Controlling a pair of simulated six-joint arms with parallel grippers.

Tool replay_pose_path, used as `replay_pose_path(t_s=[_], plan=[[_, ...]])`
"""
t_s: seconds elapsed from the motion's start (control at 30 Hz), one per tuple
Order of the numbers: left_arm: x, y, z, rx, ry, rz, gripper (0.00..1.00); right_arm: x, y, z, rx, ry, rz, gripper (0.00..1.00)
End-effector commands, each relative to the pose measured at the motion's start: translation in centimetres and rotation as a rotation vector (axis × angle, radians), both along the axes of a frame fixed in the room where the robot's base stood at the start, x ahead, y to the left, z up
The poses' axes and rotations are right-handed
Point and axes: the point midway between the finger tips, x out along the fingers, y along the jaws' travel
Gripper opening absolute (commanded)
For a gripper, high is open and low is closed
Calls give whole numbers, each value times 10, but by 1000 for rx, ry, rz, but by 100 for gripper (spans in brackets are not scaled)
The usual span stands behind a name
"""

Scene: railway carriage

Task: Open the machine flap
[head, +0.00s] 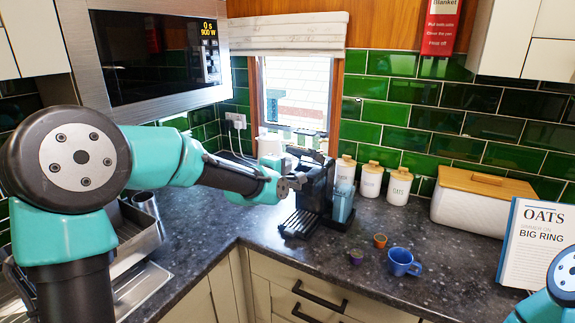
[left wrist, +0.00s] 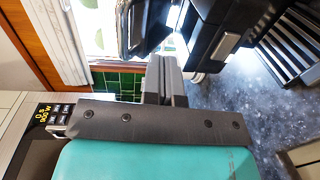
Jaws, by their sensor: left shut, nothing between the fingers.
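A black coffee machine (head: 318,180) stands on the dark counter in the corner, with a drip tray (head: 299,223) at its front. In the left wrist view the machine (left wrist: 205,35) fills the upper middle, with a dark lever or flap part (left wrist: 145,28) beside it. My left gripper (head: 294,182) is shut and empty, close to the machine's upper left side. Its fingers (left wrist: 163,78) point at the machine in the left wrist view; contact cannot be told. My right gripper is out of view.
A blue cup (head: 403,262) and small orange (head: 380,240) and purple (head: 356,257) pods stand in front of the machine. White canisters (head: 371,180) line the wall behind. A bread bin (head: 482,201) and an oats box (head: 535,245) are at right. A microwave (head: 155,60) hangs upper left.

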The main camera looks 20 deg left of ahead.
Motion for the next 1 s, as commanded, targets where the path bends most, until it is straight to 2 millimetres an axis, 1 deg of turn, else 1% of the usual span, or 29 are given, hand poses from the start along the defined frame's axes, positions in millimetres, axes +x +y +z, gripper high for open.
replay_pose_path(t_s=[0.27, 1.0], plan=[[7, -2, -2, 0, 2, -1, 0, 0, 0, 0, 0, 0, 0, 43], [51, -12, -6, 0, 2, -1, 0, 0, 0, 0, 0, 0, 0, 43]])
